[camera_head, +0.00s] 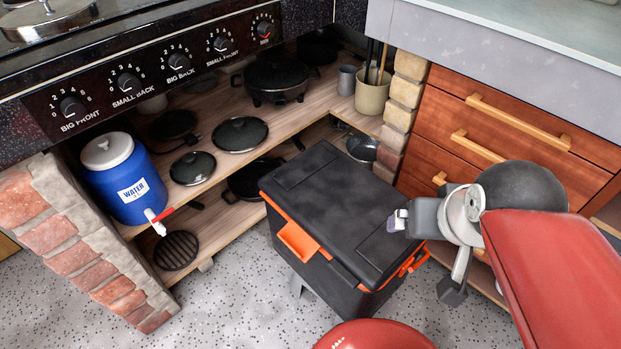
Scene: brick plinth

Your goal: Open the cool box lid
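The cool box (315,270) is a black box with orange trim, standing on the speckled floor in the middle of the view. Its flat dark lid (335,205) lies closed on top. An orange latch (297,240) is on its front left side, and more orange trim (415,263) shows on its right side. My gripper (398,221) is at the right edge of the lid, pointing left. Its fingertips overlap the lid in the picture; I cannot tell whether they touch it. The fingers are small and seen from one side, so their opening is unclear.
Wooden shelves with pans (275,78) and a blue water dispenser (122,180) stand behind and left, under a stove (150,65). A brick pillar (90,245) is at left. Wooden drawers (515,135) stand close behind my arm. Open floor (235,305) lies left of the box.

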